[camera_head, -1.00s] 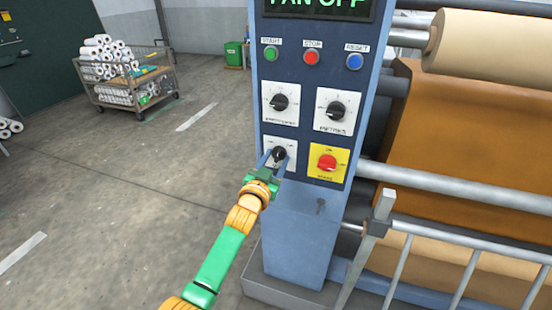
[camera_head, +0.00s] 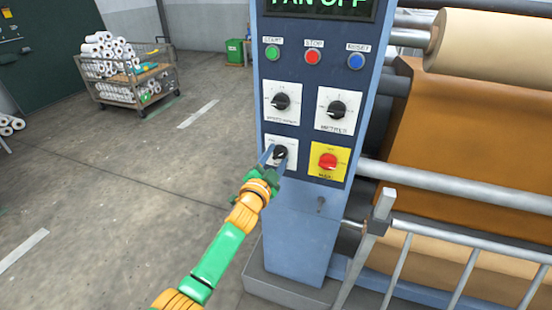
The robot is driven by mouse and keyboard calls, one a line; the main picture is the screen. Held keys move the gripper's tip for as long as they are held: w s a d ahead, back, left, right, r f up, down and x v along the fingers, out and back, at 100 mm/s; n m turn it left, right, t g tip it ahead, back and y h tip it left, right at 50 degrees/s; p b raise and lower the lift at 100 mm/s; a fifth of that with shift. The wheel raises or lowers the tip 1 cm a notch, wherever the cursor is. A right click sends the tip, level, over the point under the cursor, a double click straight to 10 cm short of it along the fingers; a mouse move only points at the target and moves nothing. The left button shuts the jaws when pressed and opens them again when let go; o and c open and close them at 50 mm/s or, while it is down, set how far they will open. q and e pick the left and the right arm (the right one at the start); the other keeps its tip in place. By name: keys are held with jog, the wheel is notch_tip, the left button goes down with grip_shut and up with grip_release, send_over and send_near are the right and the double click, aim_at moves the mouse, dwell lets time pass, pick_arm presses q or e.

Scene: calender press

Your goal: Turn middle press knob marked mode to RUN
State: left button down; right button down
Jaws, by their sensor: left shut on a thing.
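The control panel (camera_head: 313,86) stands upright in the middle of the view. A small black knob (camera_head: 280,152) sits on a white plate at its lower left; the plate's marking is too small or too covered to read. My left gripper (camera_head: 274,158) reaches up to this knob from below, its two grey-blue fingers on either side of it and shut on it. The fingers and wrist cover part of the plate. My right gripper is not in view.
Above are two black knobs, at left (camera_head: 281,101) and right (camera_head: 337,109). A red knob (camera_head: 327,160) on a yellow plate is close on the right. Green, red and blue buttons sit higher. A metal railing (camera_head: 400,262) stands front right.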

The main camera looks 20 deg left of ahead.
pick_arm(q)
jog(key=shift+f, duration=0.1)
dwell(0.3)
jog(key=shift+c, duration=1.6)
grip_release()
jog(key=s, duration=0.7)
jog(key=shift+a+p, duration=0.15)
jog(key=shift+p, duration=0.2)
